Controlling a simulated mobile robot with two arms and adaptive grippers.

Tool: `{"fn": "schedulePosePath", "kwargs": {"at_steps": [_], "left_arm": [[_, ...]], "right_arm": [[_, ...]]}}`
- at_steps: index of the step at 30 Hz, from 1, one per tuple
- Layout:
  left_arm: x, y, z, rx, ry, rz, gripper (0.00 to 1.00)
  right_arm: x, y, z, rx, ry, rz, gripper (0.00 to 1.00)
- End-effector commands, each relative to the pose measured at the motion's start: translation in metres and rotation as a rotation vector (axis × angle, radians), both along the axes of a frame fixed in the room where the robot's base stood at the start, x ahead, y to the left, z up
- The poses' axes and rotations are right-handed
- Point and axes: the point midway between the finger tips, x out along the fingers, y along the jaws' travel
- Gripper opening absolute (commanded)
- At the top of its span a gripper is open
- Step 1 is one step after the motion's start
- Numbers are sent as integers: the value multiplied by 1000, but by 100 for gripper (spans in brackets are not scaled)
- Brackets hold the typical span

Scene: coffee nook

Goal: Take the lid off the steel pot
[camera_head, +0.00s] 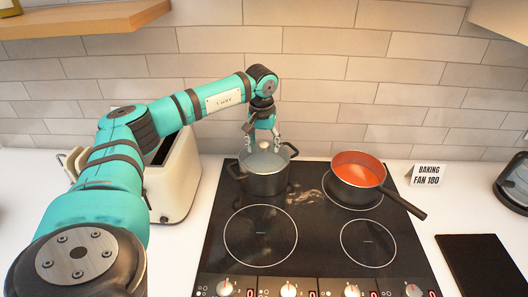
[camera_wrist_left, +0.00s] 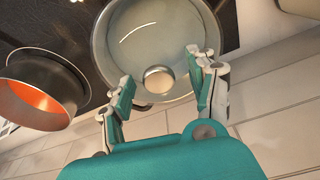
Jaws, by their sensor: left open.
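The steel pot (camera_head: 264,184) stands on the back left burner of the black hob. Its glass lid (camera_head: 265,163) with a round pale knob is on top of it. The lid (camera_wrist_left: 150,40) and its knob (camera_wrist_left: 158,79) also show in the left wrist view. My left gripper (camera_head: 263,140) is above the lid, pointing down. In the left wrist view my left gripper (camera_wrist_left: 162,82) is open, with one finger on each side of the knob and a gap on both sides. My right gripper is not in view.
An orange-lined pan (camera_head: 357,171) stands on the back right burner, its handle toward the front right. A cream toaster (camera_head: 174,180) is left of the hob (camera_head: 303,230). A sign (camera_head: 427,174) and a dark board (camera_head: 480,265) are at right. The front burners are clear.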

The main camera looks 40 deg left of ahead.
Motion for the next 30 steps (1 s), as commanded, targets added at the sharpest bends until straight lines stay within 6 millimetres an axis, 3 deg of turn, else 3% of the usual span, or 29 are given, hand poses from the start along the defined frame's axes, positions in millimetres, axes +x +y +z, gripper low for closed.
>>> {"fn": "schedulePosePath", "kwargs": {"at_steps": [5,19,30], "left_arm": [[0,0,0,0,-1,0,58],[0,0,0,0,-1,0,0],[1,0,4,0,-4,0,0]], "right_arm": [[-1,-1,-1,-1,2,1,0],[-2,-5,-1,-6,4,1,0],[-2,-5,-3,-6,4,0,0]]}}
